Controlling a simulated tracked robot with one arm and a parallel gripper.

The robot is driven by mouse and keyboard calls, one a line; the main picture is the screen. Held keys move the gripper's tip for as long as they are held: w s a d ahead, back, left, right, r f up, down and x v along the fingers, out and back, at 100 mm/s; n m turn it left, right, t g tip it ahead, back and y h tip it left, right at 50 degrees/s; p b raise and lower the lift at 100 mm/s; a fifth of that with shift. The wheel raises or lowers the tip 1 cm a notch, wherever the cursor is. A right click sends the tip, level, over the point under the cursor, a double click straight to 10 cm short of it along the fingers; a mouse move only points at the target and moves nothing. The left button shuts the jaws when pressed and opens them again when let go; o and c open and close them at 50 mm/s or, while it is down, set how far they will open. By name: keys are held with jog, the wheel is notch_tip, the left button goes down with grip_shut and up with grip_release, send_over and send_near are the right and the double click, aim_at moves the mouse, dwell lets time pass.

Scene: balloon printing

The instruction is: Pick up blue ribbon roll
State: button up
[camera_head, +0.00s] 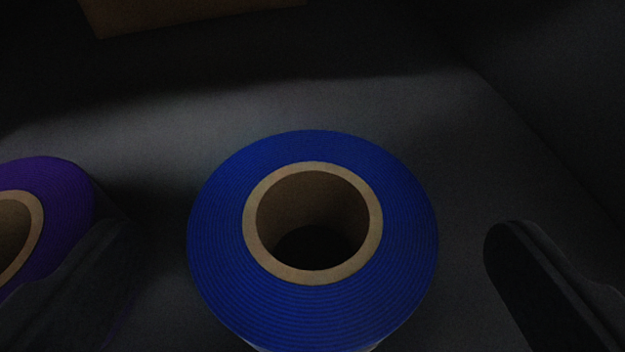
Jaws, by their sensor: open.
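The blue ribbon roll (215,240) lies flat on a dark grey surface, with its brown cardboard core facing up, in the lower middle of the head camera view. My gripper (315,235) is open, with one dark finger to the left of the blue roll and one to the right. Both fingers are apart from the roll in the picture, with a gap on each side. The lower edge of the roll is near the bottom of the view. The height of the fingertips relative to the roll is hard to tell.
A purple ribbon roll (70,192) stands at the left edge, partly hidden behind my left finger. A brown box-like object (190,12) shows at the top left. A dark wall (560,90) rises on the right. The grey surface (400,105) behind the blue roll is clear.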

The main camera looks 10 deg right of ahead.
aim_at(312, 199)
jog(key=shift+f+b+x, duration=0.15)
jog(key=shift+b+x, duration=0.35)
jog(key=shift+x, duration=0.8)
jog(key=shift+f+b+x, duration=0.15)
jog(key=shift+b+x, duration=0.3)
jog(key=shift+x, duration=0.9)
jog(key=shift+s+a, duration=0.1)
jog(key=shift+s, duration=0.05)
jog(key=c, duration=1.1)
